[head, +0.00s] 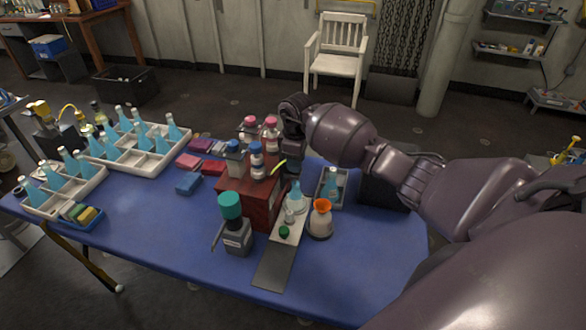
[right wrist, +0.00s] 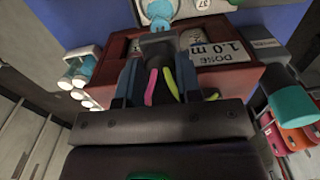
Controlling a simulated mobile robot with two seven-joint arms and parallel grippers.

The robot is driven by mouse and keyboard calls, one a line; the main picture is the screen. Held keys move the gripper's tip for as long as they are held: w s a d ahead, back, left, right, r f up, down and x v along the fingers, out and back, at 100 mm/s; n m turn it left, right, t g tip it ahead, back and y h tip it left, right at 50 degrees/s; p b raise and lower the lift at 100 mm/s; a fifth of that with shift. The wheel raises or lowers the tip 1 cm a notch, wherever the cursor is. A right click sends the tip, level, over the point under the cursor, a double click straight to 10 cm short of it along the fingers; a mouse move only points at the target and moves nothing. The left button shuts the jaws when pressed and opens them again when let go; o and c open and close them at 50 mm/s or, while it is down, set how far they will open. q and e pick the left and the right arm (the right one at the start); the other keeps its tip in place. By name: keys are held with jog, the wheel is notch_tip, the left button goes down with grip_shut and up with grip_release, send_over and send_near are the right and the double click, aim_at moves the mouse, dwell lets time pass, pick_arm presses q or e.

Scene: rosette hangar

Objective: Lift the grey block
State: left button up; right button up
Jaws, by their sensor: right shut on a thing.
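My right gripper (head: 291,150) points down at the back right of the dark red box (head: 262,208). In the right wrist view my right gripper (right wrist: 157,82) is shut, with a dark grey block (right wrist: 157,44) between its fingers. Pink and yellow-green strips (right wrist: 160,82) show between the fingers too. The red box's top (right wrist: 108,58), with a "DOSE 1.0" label, lies beyond the block. Whether the block touches the box cannot be told. In the head view the block is not clearly distinguishable from the gripper. My left gripper is not in view.
Bottles with blue and pink caps crowd the box. A teal-capped grey device (head: 234,232), an orange-topped flask (head: 320,219) and a tray with a blue flask (head: 344,190) stand close by. Bottle racks (head: 150,160) fill the left. The blue table (head: 165,230) is clear at front left.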

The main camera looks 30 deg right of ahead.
jog(key=shift+r, duration=0.1)
jog(key=shift+r+p, duration=0.6)
jog(key=shift+r, duration=0.1)
jog(key=shift+r+p, duration=1.6)
jog(key=shift+r, duration=0.2)
jog(key=shift+f, duration=0.1)
jog(key=o, duration=0.7)
